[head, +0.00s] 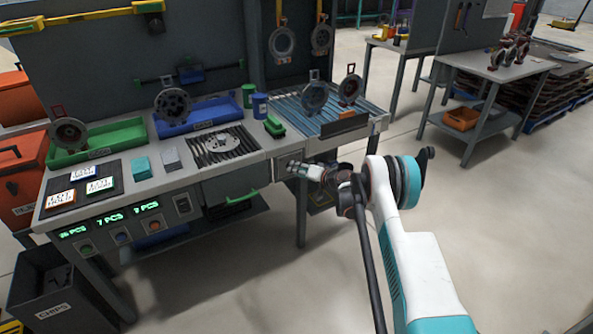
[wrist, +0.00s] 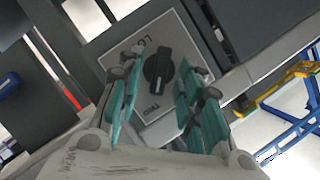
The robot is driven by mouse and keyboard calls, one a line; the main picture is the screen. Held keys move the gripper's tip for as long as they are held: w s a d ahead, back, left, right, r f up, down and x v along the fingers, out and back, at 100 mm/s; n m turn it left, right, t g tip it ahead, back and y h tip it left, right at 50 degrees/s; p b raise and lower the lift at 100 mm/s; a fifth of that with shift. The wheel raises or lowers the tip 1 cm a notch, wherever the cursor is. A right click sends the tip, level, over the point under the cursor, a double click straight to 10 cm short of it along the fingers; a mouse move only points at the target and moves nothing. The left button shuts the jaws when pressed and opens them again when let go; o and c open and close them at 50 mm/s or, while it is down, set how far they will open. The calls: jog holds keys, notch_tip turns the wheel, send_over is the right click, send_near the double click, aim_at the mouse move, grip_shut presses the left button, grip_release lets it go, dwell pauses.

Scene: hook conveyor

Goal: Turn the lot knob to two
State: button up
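The lot knob (wrist: 158,72) is a black rotary knob on a light square plate (wrist: 136,60) in the wrist view. Its bar runs roughly up and down in that picture. Small lettering stands above and below it, too blurred and turned to read surely. My gripper (wrist: 160,80) has its two teal fingers apart, one on each side of the knob, with visible gaps; I cannot tell its exact distance. In the head view my gripper (head: 298,169) is at the workbench's right front face and hides most of the knob.
The workbench (head: 200,178) carries a green tray (head: 120,137), a blue tray (head: 217,112) and a drain grid (head: 222,147). A green drawer handle (head: 241,197) sits left of my gripper. Display panels (head: 110,217) line the front left.

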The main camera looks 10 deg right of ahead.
jog(key=v, duration=1.1)
jog(key=s+a+r+g+h, duration=0.1)
jog(key=s+a+r, duration=0.15)
jog(key=r, duration=0.45)
jog(key=s+a+r+n+g+h, duration=0.15)
jog(key=s+r, duration=0.25)
jog(key=r, duration=0.4)
jog(key=s+a+r+g, duration=0.1)
jog(key=s+a+r, duration=0.25)
jog(key=r, duration=0.35)
jog(key=s+a+r+h, duration=0.1)
jog(key=s+r, duration=0.3)
jog(key=s, duration=0.3)
jog(key=s+a+r+h, duration=0.1)
jog(key=s+r, duration=0.3)
jog(key=s, duration=0.3)
jog(key=s+d+f+n+g+h, duration=0.1)
jog(key=s+h, duration=0.3)
jog(key=s, duration=2.3)
jog(key=shift+d+f, duration=0.25)
jog(key=shift+d, duration=0.45)
